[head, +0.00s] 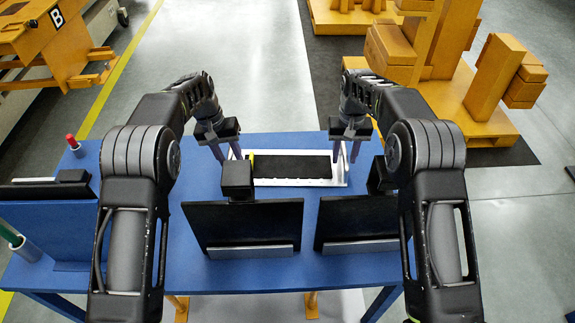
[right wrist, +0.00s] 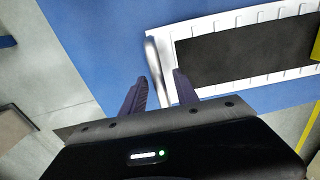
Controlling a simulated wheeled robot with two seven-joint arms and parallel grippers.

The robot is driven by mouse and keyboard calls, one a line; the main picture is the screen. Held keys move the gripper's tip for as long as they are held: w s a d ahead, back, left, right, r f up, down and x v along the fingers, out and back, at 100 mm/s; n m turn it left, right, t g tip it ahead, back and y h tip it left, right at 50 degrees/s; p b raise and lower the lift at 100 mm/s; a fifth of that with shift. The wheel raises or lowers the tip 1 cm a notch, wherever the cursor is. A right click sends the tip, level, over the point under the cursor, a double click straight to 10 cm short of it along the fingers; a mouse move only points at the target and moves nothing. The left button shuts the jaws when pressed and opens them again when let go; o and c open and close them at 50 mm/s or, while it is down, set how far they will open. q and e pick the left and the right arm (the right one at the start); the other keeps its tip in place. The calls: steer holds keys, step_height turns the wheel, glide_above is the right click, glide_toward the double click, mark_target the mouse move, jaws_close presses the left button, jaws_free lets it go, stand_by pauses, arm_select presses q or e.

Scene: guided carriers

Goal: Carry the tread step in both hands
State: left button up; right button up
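The tread step (head: 341,179) lies flat on the blue table, a pale metal plate with a black tread pad (head: 291,166). In the right wrist view its notched pale edge (right wrist: 230,25) shows, with a silver handle (right wrist: 156,66) at its end. My right gripper (head: 346,152) is above the right end. Its two fingers (right wrist: 158,94) stand apart on either side of the handle, with gaps showing. My left gripper (head: 226,152) is at the left end, pointing down with its fingers apart. The left handle cannot be made out.
The blue table (head: 310,278) carries two black panels (head: 245,222) (head: 358,219) in front of the step. A red-tipped post (head: 73,144) stands at the left. An orange rack with blocks (head: 490,80) stands beyond the table at right.

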arm_select(q)
jaws_close()
arm_select(e)
jaws_close()
arm_select(q)
steer(key=shift+w+r, duration=0.1)
arm_select(e)
steer(key=shift+w+r, duration=0.1)
steer(key=shift+r, duration=0.05)
stand_by(0.7)
